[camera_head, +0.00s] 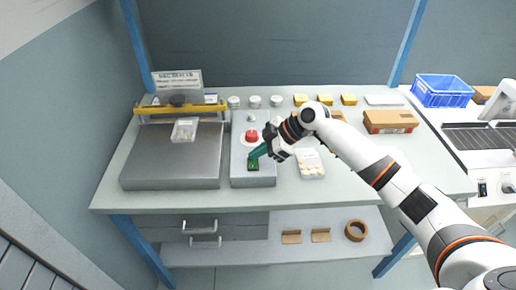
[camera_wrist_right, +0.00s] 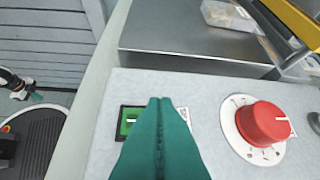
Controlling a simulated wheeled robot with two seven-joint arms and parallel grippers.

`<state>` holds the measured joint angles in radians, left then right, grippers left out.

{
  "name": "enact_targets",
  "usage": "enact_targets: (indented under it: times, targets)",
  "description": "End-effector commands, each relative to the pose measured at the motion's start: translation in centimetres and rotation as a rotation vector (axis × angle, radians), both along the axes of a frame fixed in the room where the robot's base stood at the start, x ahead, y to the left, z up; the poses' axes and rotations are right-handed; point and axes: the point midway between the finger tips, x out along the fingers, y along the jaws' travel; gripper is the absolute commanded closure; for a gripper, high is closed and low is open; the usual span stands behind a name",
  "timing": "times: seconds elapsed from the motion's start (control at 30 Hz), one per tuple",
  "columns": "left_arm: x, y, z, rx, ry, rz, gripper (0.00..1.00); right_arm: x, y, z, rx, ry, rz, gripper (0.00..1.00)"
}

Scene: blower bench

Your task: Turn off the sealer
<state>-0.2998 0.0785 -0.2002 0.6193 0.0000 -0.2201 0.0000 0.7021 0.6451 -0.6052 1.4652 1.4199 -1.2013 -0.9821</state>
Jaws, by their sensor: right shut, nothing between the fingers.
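The sealer (camera_head: 170,165) is a flat grey metal unit with a yellow bar (camera_head: 182,109) across its back. A light grey control box (camera_head: 255,181) stands beside it on the right. The box carries a red knob (camera_head: 252,136) on a white dial and a green rocker switch (camera_head: 253,167) in a dark frame; both also show in the right wrist view, knob (camera_wrist_right: 263,122) and switch (camera_wrist_right: 127,122). My right gripper (camera_head: 254,155) is shut and empty, its teal fingertips over the switch, partly hiding it. I cannot tell whether they touch. My left gripper (camera_wrist_right: 36,98) shows small at the wrist view's left edge.
A clear tray (camera_head: 184,130) lies on the sealer. Right of the control box is a tray of round pieces (camera_head: 311,164). White jars (camera_head: 255,101) and yellow boxes (camera_head: 324,100) line the back. A cardboard box (camera_head: 390,122) and blue crate (camera_head: 442,91) stand right.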

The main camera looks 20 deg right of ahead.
Motion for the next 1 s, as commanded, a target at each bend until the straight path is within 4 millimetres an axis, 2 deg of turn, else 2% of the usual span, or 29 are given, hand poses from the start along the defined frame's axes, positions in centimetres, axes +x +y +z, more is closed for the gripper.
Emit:
enact_targets:
  times: [0.17,0.27,0.57,1.0]
  targets:
    - [0.0,0.0,-0.1,0.000,0.001,0.000,1.00,0.0,0.0,-0.1,0.000,0.001,-0.001,1.00]
    - [-0.1,0.1,-0.6,0.000,0.001,0.000,1.00,0.1,0.0,-0.8,0.002,0.002,-0.001,1.00]
    - [-0.1,0.1,-0.3,0.001,0.001,0.000,1.00,0.0,-0.1,-0.7,-0.001,0.006,0.000,1.00]
    - [0.0,0.1,1.0,0.002,0.000,0.000,1.00,-1.6,0.5,-0.6,-0.001,0.014,0.003,1.00]
